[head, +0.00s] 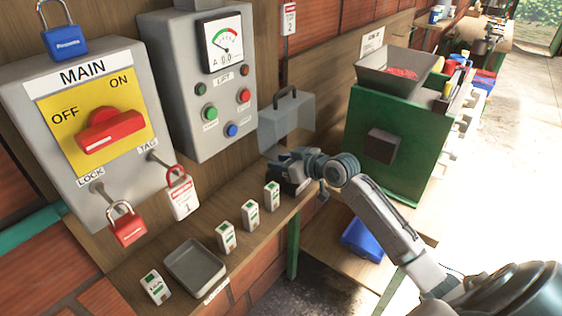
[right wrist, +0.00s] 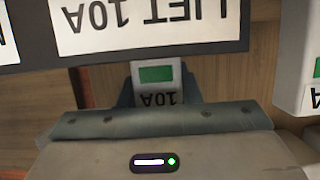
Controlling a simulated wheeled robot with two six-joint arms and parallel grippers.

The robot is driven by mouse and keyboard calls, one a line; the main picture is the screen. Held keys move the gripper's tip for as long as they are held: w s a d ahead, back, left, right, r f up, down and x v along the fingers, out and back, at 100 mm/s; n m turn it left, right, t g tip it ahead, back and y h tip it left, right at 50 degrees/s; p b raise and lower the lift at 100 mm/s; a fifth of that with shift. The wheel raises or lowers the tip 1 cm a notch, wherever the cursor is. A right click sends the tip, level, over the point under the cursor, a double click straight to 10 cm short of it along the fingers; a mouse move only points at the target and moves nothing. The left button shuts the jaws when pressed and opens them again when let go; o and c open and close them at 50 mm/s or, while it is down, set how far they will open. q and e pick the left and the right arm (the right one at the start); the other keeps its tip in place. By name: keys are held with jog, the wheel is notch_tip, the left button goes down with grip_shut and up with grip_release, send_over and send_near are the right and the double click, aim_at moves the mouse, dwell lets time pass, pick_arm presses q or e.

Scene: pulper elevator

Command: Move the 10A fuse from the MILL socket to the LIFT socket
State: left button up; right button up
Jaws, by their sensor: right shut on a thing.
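My right gripper (head: 286,170) is at the right end of the wooden shelf, below the grey box with the clear cover. It also shows in the right wrist view (right wrist: 158,98), shut on a white fuse with a green patch, the 10A fuse (right wrist: 157,75). The LIFT 10A label (right wrist: 150,22) appears upside down just beyond the fuse. I cannot tell whether the fuse touches a socket. The gripper hides the fuse and sockets in the head view. I cannot make out the MILL socket. My left gripper is not in view.
Several white fuses (head: 250,214) stand along the shelf, beside a grey tray (head: 195,268). Another white block (right wrist: 309,80) is close at the right in the wrist view. The MAIN switch box (head: 60,178) carries a red padlock (head: 127,229). A green machine (head: 385,125) stands right.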

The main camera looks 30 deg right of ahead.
jog(key=o, duration=1.2)
jog(key=shift+s+d+r, duration=0.15)
jog(key=shift+s+d, duration=0.15)
jog(key=shift+s, duration=0.25)
jog(key=b+v, duration=0.2)
jog(key=v, duration=0.4)
jog(key=shift+s, duration=0.1)
jog(key=shift+s+d+r, duration=0.1)
jog(key=shift+s+r, duration=0.05)
jog(key=shift+s, duration=0.25)
jog(key=shift+v, duration=0.95)
jog(key=shift+s+d+r, duration=0.1)
jog(key=shift+s+r, duration=0.1)
